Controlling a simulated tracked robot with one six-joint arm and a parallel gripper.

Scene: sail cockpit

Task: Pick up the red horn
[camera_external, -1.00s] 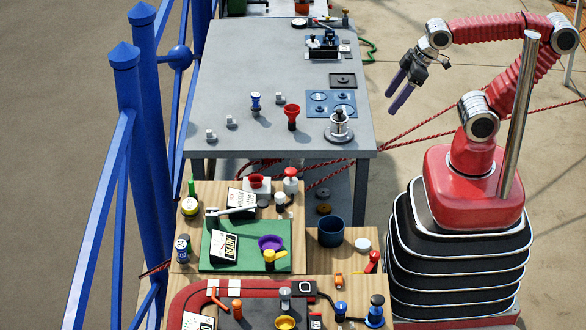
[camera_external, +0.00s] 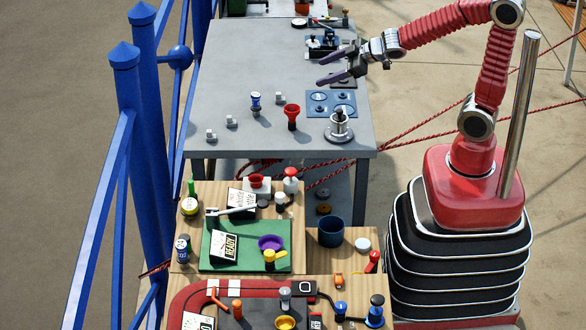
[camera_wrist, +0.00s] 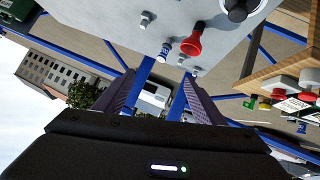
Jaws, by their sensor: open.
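The red horn (camera_external: 292,115) stands upright on the grey table (camera_external: 237,75), its wide flared mouth up. It also shows in the wrist view (camera_wrist: 192,42), near the top and right of centre. My gripper (camera_external: 320,68) is open and empty above the far right part of the table, up and to the right of the horn and clear of it. In the wrist view its two dark fingers (camera_wrist: 155,100) stand apart, with the horn beyond them.
A blue plate with round recesses (camera_external: 331,103) and a silver round-based piece (camera_external: 339,127) lie right of the horn. A blue-and-white piece (camera_external: 255,104) and small metal blocks (camera_external: 231,121) stand to its left. Blue railing (camera_external: 150,120) runs along the table's left side. The table's left rear is clear.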

